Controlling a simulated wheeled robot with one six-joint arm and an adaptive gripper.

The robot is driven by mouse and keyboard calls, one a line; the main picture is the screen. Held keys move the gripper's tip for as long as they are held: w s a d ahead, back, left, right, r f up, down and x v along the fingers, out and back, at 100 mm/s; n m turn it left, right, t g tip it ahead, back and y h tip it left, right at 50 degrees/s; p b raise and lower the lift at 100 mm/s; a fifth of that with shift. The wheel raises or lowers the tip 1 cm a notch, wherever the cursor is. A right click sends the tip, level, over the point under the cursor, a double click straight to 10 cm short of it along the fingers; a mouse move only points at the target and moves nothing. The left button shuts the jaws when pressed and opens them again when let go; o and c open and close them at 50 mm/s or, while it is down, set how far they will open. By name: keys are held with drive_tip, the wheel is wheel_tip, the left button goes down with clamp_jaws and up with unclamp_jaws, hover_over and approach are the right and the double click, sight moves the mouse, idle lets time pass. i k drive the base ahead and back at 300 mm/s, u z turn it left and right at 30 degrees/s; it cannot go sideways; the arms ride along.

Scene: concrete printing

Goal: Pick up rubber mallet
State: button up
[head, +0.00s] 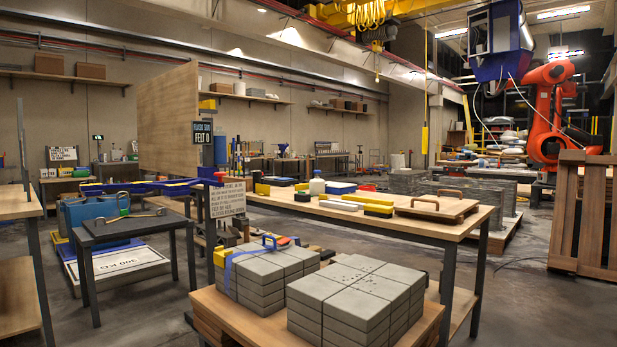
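I cannot make out a rubber mallet with certainty in the head view. Small items, some orange and dark, lie at the back of the left stack of grey concrete blocks (262,285). They are too small and partly hidden to identify. A blue strap or handle and a yellow block (220,256) are at that stack's left side. My gripper is not in view.
A second block stack (356,300) stands on the same low wooden table (243,318). Behind it, a long workbench (455,228) holds a white bottle (317,186), yellow-black blocks and a wooden float (437,207). A dark table (128,229) stands left. Some concrete floor is open.

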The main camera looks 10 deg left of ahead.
sight(308, 171)
drive_tip(key=z, duration=0.45)
drive_tip(key=k, duration=0.5)
drive_tip(key=z, duration=0.6)
drive_tip(key=i, duration=2.6)
drive_tip(key=u, duration=0.2)
drive_tip(key=i, duration=1.85)
drive_tip(key=u, duration=0.2)
drive_tip(key=i, duration=1.9)
drive_tip(key=u, duration=0.5)
drive_tip(key=i, duration=1.95)
drive_tip(key=u, duration=1.6)
drive_tip(key=i, duration=1.45)
drive_tip(key=u, duration=1.25)
drive_tip(key=i, duration=0.65)
drive_tip(key=u, duration=0.2)
